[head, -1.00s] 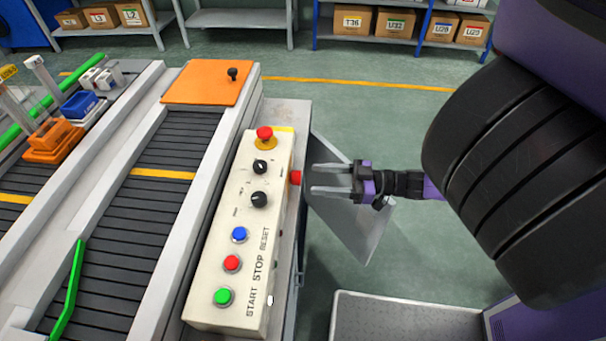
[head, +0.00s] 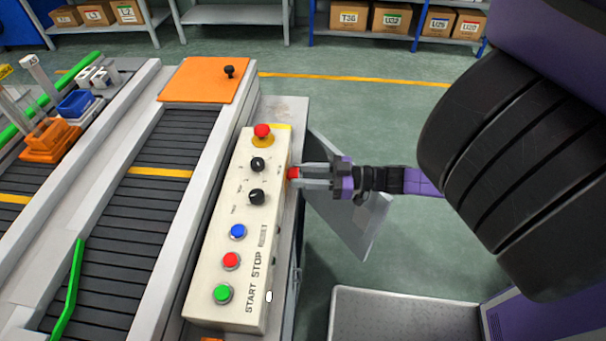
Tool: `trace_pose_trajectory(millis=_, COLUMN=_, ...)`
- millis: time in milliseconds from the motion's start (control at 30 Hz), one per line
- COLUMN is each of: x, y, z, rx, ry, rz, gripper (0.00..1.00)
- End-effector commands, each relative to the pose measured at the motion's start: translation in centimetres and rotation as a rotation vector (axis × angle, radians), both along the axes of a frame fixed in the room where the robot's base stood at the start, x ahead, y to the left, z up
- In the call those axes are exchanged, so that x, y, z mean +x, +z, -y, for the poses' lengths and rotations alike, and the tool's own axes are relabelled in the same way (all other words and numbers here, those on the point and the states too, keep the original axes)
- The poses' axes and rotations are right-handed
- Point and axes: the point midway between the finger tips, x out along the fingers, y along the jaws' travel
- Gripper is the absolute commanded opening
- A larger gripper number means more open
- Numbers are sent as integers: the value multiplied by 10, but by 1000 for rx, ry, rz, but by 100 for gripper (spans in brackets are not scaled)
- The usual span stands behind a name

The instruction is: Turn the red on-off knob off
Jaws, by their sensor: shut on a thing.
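The red on-off knob (head: 293,174) sticks out from the right side of the cream control box, near its upper end. My gripper (head: 303,174) reaches in from the right, with its two grey fingers on either side of the knob. It is shut on the knob, and the fingertips partly cover it. The knob's turn position cannot be made out. The control box (head: 212,262) carries a red mushroom button (head: 262,131), two black dials (head: 257,180) and blue, red and green push buttons.
A conveyor (head: 130,215) runs left of the box, with an orange plate (head: 203,79) at its far end. A grey open panel (head: 345,215) hangs below my gripper. A grey platform (head: 400,315) lies at the lower right. Shelves with cardboard boxes stand at the back.

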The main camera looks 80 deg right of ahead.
Motion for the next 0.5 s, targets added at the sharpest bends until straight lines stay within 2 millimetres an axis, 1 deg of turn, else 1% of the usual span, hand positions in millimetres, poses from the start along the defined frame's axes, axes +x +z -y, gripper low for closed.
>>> trace_pose_trajectory(millis=267, x=-1, y=0, z=0, rx=-33, ry=0, rz=2, gripper=0)
trace_pose_trajectory(millis=500, x=-1, y=0, z=1, rx=-161, ry=-2, rz=14, gripper=0)
